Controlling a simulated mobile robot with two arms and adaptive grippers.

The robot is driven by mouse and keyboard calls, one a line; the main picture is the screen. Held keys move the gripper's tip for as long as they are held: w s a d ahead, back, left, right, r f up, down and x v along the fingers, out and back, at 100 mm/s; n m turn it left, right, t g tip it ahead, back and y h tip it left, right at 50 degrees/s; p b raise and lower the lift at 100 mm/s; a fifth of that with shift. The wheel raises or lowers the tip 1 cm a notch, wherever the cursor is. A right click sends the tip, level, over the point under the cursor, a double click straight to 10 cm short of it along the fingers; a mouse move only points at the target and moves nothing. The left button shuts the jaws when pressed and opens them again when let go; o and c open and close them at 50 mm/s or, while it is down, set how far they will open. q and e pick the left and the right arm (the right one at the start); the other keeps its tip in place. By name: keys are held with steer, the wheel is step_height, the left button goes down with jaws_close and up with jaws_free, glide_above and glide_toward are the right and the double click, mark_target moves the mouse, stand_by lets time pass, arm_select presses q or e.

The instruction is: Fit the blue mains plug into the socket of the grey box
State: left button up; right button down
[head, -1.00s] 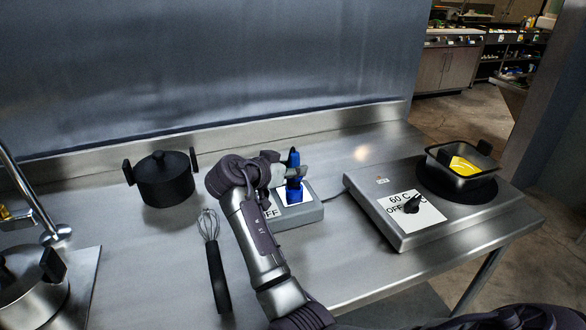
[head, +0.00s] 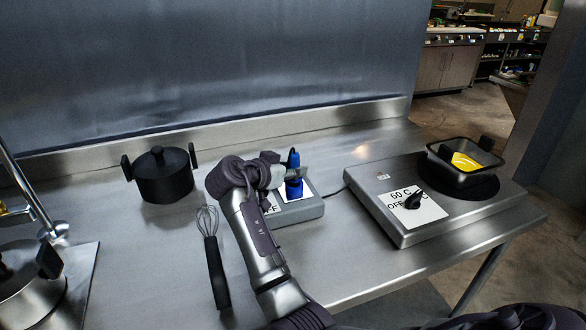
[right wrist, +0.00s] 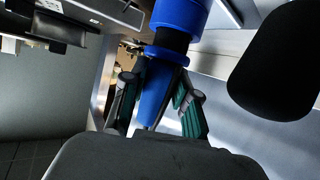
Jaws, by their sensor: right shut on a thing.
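The blue mains plug (head: 294,187) is upright over the grey box (head: 306,212), its lower end at the white plate on the box's top. The socket is hidden under the plug, so I cannot tell whether the plug is seated. My right gripper (head: 285,175) is shut on the plug from the left side. In the right wrist view the plug (right wrist: 180,14) fills the top middle, and its tapered blue part lies between the fingers of my right gripper (right wrist: 158,94). My left gripper is not in view.
A hotplate (head: 392,228) with a square pan (head: 455,176) stands to the right. A black pot (head: 163,184) stands behind left and a whisk (head: 215,262) lies in front left. A metal pot (head: 28,292) is at the left edge. The table's front right is clear.

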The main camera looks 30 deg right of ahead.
mark_target(293, 154)
steer(key=shift+f+b, duration=0.6)
steer(key=shift+f, duration=0.2)
steer(key=c, duration=0.8)
jaws_free()
steer(key=shift+f, duration=0.1)
step_height(293, 154, up, 10)
steer(key=shift+r, duration=0.2)
